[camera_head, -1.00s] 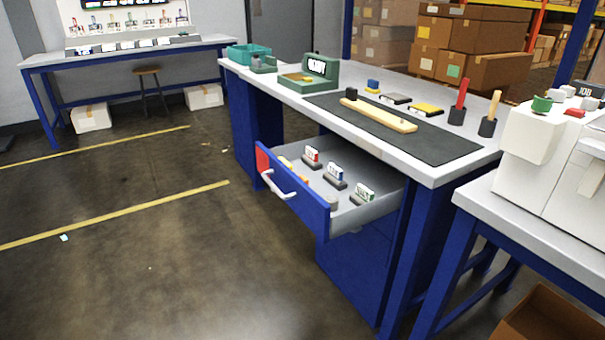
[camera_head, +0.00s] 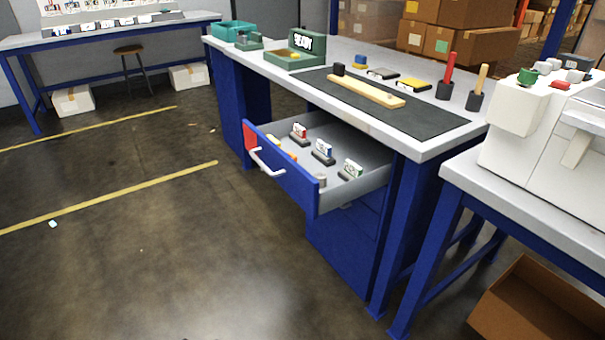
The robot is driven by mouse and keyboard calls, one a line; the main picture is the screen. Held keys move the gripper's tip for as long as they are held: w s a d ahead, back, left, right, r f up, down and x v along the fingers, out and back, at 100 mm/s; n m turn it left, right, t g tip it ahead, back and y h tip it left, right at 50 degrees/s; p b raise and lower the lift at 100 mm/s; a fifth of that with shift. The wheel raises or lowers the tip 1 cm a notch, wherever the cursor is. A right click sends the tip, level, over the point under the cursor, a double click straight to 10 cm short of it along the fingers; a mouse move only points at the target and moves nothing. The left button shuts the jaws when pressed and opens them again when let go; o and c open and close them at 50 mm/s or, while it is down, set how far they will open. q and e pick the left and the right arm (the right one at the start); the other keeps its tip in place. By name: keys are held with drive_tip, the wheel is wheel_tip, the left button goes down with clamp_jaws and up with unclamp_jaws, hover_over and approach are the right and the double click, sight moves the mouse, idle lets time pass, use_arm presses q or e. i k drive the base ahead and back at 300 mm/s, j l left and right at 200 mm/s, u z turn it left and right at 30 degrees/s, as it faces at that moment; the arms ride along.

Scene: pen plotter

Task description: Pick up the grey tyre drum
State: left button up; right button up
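A small grey cylinder (camera_head: 321,181) stands in the open drawer (camera_head: 287,172), close to its front panel at the right end. It may be the grey tyre drum, but it is too small to tell for sure. An orange-yellow item (camera_head: 283,149) lies near the drawer's left side, partly hidden by the front panel. Neither of my grippers is in view.
The drawer juts from a blue workbench with a grey top (camera_head: 440,140). A black mat (camera_head: 425,115) on it carries a wooden bar (camera_head: 365,91). A white machine (camera_head: 535,150) stands on the right table, with an open cardboard box (camera_head: 540,305) below.

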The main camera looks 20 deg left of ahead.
sight(321, 176)
drive_tip(key=k+z, duration=0.1)
drive_tip(key=k, duration=0.55)
drive_tip(key=z, duration=1.6)
drive_tip(key=j+z, duration=0.3)
drive_tip(key=k+j+z, duration=0.15)
drive_tip(key=j+z, duration=0.15)
drive_tip(key=j, duration=0.2)
drive_tip(key=k+j, duration=0.1)
drive_tip(key=j, duration=0.3)
drive_tip(key=k+j, duration=0.15)
drive_tip(key=j, duration=0.25)
drive_tip(key=k+j, duration=0.1)
drive_tip(key=j, duration=0.35)
drive_tip(key=k+j, duration=0.1)
drive_tip(key=j, duration=0.3)
drive_tip(key=k+j, duration=0.1)
drive_tip(key=j, duration=0.3)
drive_tip(key=k+j, duration=0.15)
drive_tip(key=j, duration=0.25)
drive_tip(key=k+j, duration=0.1)
drive_tip(key=j, duration=0.3)
drive_tip(key=k+j, duration=0.1)
drive_tip(key=j, duration=0.35)
